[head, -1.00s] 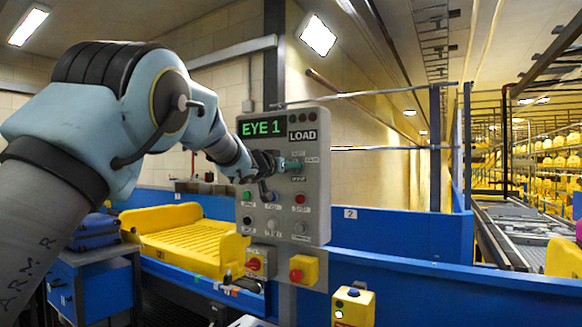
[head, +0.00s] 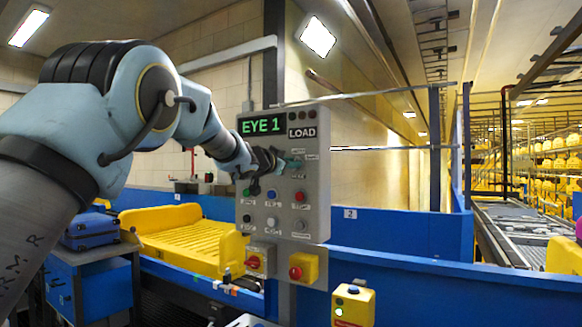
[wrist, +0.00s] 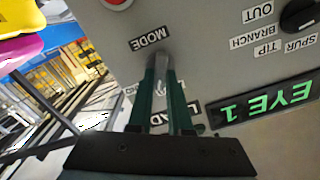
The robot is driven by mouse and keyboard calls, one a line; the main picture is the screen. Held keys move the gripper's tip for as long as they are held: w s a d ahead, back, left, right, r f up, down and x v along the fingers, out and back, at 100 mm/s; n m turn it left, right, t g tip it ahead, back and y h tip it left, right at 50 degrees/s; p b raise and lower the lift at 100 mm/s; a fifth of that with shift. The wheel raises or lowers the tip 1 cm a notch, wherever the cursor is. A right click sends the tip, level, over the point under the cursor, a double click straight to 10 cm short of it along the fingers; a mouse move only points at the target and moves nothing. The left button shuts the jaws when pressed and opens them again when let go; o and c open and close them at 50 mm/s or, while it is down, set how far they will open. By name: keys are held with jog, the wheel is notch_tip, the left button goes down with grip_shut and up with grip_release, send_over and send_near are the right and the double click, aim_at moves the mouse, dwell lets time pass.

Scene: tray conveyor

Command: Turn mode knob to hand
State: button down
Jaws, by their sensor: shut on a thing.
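The grey control panel (head: 312,218) stands upright on a post, with a green "EYE 1" display (head: 262,126) and a "LOAD" sign (head: 302,132). My gripper (head: 290,162) is at the panel's upper right, below the "LOAD" sign. In the wrist view its two green fingers (wrist: 162,75) are shut on the mode knob (wrist: 160,60), beside the "MODE" label (wrist: 150,38). The fingers cover most of the knob, so its pointer direction cannot be told. The small labels around it are partly hidden or too blurred to read.
A black selector (wrist: 299,16) with OUT, BRANCH, TIP and SPUR labels is near the mode knob. Several buttons sit lower on the panel, including a red one (head: 299,196). A yellow tray (head: 190,242) is left.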

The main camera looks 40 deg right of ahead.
jog(key=m+b, duration=0.2)
jog(key=m, duration=0.4)
jog(key=shift+f, duration=0.15)
jog(key=shift+m, duration=0.3)
jog(key=c, duration=0.8)
grip_release()
jog(key=shift+c, duration=0.2)
jog(key=b+v, duration=0.4)
jog(key=v, duration=0.6)
jog(key=shift+s+a, duration=0.15)
jog(key=shift+a, duration=0.2)
